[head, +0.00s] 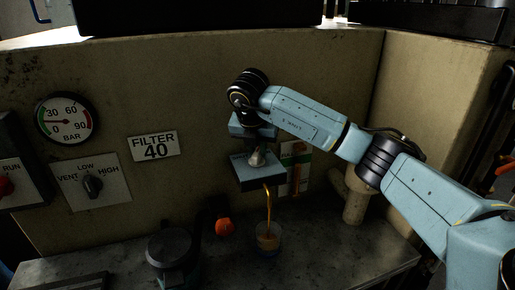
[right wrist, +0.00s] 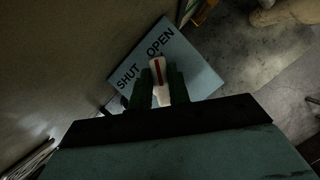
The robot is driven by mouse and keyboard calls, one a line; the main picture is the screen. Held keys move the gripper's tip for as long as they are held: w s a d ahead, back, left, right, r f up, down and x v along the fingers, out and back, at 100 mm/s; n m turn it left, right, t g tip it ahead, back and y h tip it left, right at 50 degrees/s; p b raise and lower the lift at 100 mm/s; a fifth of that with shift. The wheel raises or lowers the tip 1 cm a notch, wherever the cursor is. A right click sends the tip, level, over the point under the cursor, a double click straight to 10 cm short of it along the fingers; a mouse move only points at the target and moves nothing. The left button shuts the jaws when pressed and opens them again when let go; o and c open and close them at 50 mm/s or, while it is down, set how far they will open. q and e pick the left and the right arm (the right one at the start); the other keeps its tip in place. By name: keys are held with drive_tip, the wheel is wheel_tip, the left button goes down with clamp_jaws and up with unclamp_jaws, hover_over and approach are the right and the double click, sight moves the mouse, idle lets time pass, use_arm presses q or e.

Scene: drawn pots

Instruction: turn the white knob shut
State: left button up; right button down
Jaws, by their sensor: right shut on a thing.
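The white knob (head: 257,158) sits on a blue-grey plate (head: 246,180) at the front of the wall. My right gripper (head: 256,150) reaches down onto it and is shut on it. In the right wrist view the knob (right wrist: 157,72) stands between the two dark fingers. Its red line points up toward the word OPEN on the plate (right wrist: 202,78); SHUT is to the left. Below, a thin amber stream (head: 268,203) runs from the spout into a clear cup (head: 267,240) holding amber liquid. My left gripper is not in view.
A dark round vessel (head: 170,246) and an orange knob (head: 224,227) are left of the cup. A pale pipe (head: 356,195) stands at the right. A gauge (head: 64,118), a FILTER 40 sign (head: 154,146) and a selector panel (head: 91,183) are on the wall.

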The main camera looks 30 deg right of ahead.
drive_tip(key=n+y, duration=0.1)
drive_tip(key=n, duration=0.2)
drive_tip(key=shift+t+b, duration=0.35)
drive_tip(key=shift+t, duration=0.05)
drive_tip(key=n, duration=0.2)
drive_tip(key=n+y, duration=0.1)
drive_tip(key=n, duration=0.1)
drive_tip(key=shift+w+a+t+y, duration=0.1)
drive_tip(key=shift+a+t+y, duration=0.05)
drive_tip(key=shift+t+y, duration=0.15)
drive_tip(key=n+y, duration=0.1)
drive_tip(key=n, duration=0.2)
drive_tip(key=shift+a+n, duration=0.1)
drive_tip(key=shift+n, duration=0.2)
drive_tip(key=shift+a+n+y+p, duration=0.15)
drive_tip(key=shift+n+y, duration=0.3)
drive_tip(key=shift+n, duration=0.5)
drive_tip(key=shift+d+n+y+p, duration=0.15)
drive_tip(key=shift+n+y, duration=0.3)
drive_tip(key=shift+n, duration=0.5)
drive_tip(key=shift+a, duration=0.15)
drive_tip(key=c, duration=1.3)
unclamp_jaws()
